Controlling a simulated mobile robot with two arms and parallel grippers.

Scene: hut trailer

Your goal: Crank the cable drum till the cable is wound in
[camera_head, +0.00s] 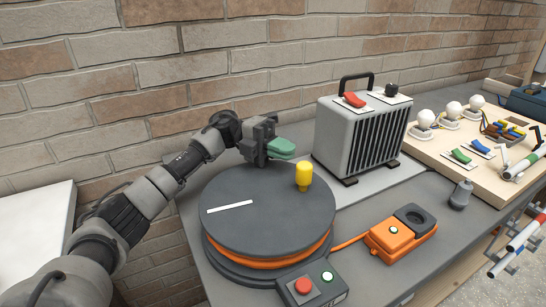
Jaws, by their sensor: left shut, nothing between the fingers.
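The cable drum (250,215) lies flat on the grey bench, a dark grey disc with a white stripe on its top. Orange cable (265,264) shows wound under the disc's rim and runs out right to an orange socket box (400,238). A yellow crank knob (303,176) stands upright near the disc's back right edge. My left gripper (282,148) is shut and empty behind and left of the knob, apart from it, over the drum's far edge. Its green fingertips point right. My right gripper is not in view.
A grey heater-like box (360,132) stands behind right. A wooden board (452,150) with bulbs and switches is farther right. A brick wall closes the back.

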